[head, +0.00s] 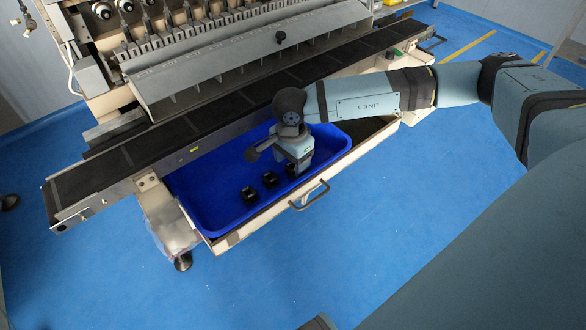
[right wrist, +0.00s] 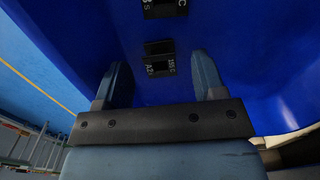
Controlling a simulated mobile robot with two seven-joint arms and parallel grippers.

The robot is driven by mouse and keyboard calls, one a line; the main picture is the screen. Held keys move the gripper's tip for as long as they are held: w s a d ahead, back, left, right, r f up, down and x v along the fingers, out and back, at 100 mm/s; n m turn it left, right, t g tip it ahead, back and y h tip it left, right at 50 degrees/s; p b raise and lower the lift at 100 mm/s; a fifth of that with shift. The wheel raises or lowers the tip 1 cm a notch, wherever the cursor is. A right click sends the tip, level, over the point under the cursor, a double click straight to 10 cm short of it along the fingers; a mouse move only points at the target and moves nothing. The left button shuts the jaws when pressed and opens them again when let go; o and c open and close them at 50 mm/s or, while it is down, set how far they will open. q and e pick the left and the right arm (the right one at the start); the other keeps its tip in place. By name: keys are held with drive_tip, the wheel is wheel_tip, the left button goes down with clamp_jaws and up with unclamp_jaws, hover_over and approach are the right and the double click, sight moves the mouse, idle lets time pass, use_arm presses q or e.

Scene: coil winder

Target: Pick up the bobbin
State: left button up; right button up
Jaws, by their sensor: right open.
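Three small black bobbins lie in a row in the blue tray (head: 215,185): one at the left (head: 249,195), a middle one (head: 270,179), and one at the right (head: 291,170), partly hidden by my right gripper (head: 298,168). My right gripper reaches down into the tray over the right bobbin. In the right wrist view its two fingers stand apart, and a bobbin with white lettering (right wrist: 160,58) shows between and beyond the fingertips. Another bobbin (right wrist: 163,8) is at the top edge of that view. I cannot tell whether the fingers touch anything. My left gripper is not seen.
The tray sits in a pale drawer with a front handle (head: 309,196). A dark conveyor belt (head: 140,152) runs just behind and above the tray, below the coil winder (head: 230,55). The blue floor (head: 400,205) in front is clear.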

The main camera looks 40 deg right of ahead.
wheel_tip(320, 180, down, 3)
drive_tip(key=shift+r, duration=0.15)
drive_tip(key=c, duration=1)
drive_tip(key=shift+r, duration=0.1)
use_arm(q)
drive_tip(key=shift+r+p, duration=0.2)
drive_tip(key=shift+p, duration=0.5)
use_arm(e)
wheel_tip(320, 180, up, 20)
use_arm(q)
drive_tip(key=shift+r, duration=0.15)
use_arm(e)
drive_tip(key=shift+a, duration=0.1)
